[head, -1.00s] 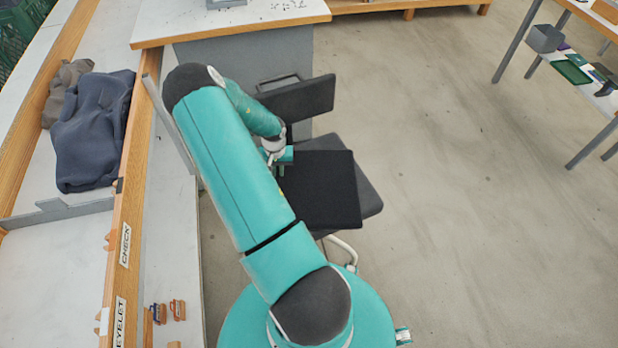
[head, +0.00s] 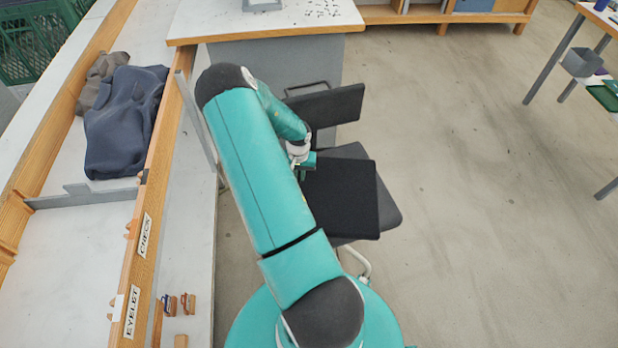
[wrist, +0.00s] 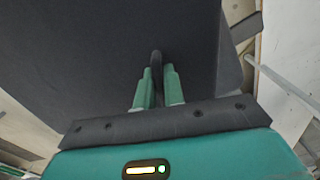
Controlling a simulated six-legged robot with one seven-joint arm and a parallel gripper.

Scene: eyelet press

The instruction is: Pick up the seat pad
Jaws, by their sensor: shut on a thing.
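The seat pad (head: 345,200) is a flat black square in the head view, over the dark grey chair seat (head: 390,212). My gripper (head: 308,160) is at the pad's upper left edge, partly hidden by my arm. In the wrist view the pad (wrist: 100,45) fills much of the picture. My gripper's green fingers (wrist: 158,80) are shut on a dark raised part of the pad there. The pad looks shifted and turned relative to the seat; I cannot tell how far above it the pad is.
The chair's backrest (head: 325,105) stands behind the pad, near a grey desk (head: 280,65). A workbench (head: 180,215) with a wooden rail runs along the left, with dark blue cloth (head: 122,120) on it. A table (head: 600,22) stands at the upper right. The floor to the right is clear.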

